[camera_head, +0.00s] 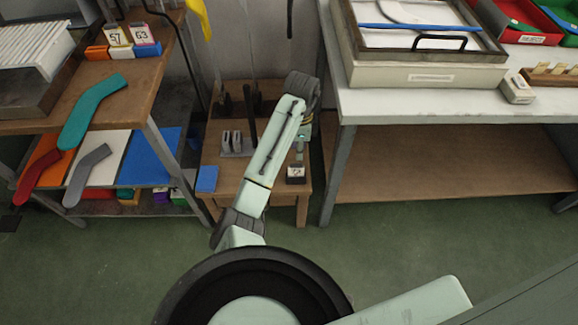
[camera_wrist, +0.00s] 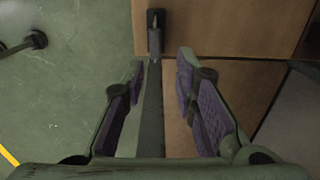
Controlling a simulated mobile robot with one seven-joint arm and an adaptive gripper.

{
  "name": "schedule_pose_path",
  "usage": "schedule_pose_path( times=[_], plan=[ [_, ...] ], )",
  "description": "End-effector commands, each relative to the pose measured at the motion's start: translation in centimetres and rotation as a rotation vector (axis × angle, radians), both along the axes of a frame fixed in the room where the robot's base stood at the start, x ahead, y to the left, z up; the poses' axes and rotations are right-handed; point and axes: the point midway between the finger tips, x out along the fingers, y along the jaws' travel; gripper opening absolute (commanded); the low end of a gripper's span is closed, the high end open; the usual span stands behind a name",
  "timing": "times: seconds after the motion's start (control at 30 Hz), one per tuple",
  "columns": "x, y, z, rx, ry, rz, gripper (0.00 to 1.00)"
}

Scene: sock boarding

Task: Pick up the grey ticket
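I cannot make out a grey ticket for certain in either view. On the small wooden table (camera_head: 212,160) in the head view, a grey block with small upright pieces (camera_head: 234,146) stands left of my arm; I cannot tell whether any is a ticket. My gripper (camera_wrist: 165,100) is open in the wrist view, its purple-padded fingers apart with nothing held. Below and between them are a dark grey strip and wooden surfaces. A small black holder (camera_wrist: 155,32) shows just beyond the fingertips. In the head view my gripper hangs over the small table's right side, partly hidden.
Cards marked 57 (camera_head: 116,36) and 63 (camera_head: 139,32) stand on the left bench. A grey sock shape (camera_head: 85,176) lies on the lower shelf. A small black-and-white sign (camera_head: 296,172) is at the small table's front. A white-topped bench (camera_head: 430,103) stands close right.

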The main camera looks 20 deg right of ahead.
Motion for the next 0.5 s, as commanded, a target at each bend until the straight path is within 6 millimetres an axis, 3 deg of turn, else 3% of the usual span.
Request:
schedule_pose_path(
  times=[0.2,0.5],
  plan=[
    [-0.4,0.0,-4.1,0.007,0.013,-0.009,0.26],
    [-0.3,0.2,-6.0,0.006,0.010,-0.006,0.26]
  ],
)
